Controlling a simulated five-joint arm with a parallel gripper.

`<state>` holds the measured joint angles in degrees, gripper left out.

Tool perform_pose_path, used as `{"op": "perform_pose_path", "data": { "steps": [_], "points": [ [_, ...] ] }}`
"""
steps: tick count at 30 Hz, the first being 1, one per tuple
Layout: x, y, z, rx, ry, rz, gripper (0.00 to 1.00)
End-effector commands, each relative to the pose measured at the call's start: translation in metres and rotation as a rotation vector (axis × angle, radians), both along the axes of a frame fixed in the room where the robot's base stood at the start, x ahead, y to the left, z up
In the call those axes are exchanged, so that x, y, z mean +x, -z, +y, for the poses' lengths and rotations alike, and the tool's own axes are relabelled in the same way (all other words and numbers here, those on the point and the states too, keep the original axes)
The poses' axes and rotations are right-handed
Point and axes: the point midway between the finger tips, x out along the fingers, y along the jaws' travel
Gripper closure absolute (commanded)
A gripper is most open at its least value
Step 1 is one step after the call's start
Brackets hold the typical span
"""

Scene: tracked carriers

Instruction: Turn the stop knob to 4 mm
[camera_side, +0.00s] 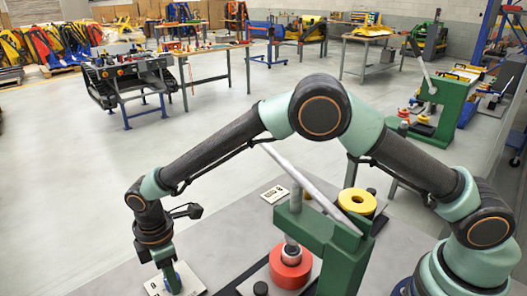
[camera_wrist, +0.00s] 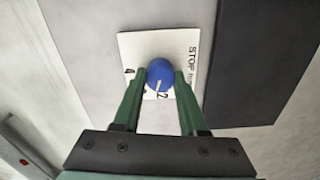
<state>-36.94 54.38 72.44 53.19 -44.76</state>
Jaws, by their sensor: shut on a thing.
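The stop knob (camera_wrist: 160,72) is a blue round knob with a white pointer line, on a white plate (camera_wrist: 128,48) marked STOP and mm. In the wrist view the pointer points down the picture, close to the figure 2. A figure that looks like 4 stands at the plate's left. My gripper (camera_wrist: 160,78) has its two green fingers on either side of the knob and is shut on it. In the side view my gripper (camera_side: 170,277) reaches down over the plate (camera_side: 190,281) at the bottom left, and a bit of blue knob (camera_side: 173,284) shows.
A green press (camera_side: 335,240) with a long grey lever stands right of my gripper, with a red ring (camera_side: 290,268) beneath and a yellow ring (camera_side: 357,201) behind. Another marked plate (camera_side: 275,194) lies farther back. A dark flat area (camera_wrist: 250,60) borders the plate's right side. Floor left is clear.

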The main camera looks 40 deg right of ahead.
Motion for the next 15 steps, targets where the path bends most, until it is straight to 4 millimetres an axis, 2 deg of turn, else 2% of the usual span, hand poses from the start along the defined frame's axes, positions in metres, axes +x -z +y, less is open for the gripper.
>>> {"op": "perform_pose_path", "data": {
  "steps": [15],
  "points": [
    [0.0011, -0.0017, 0.0001, 0.000, 0.490, 0.000, 1.00]
  ]
}}
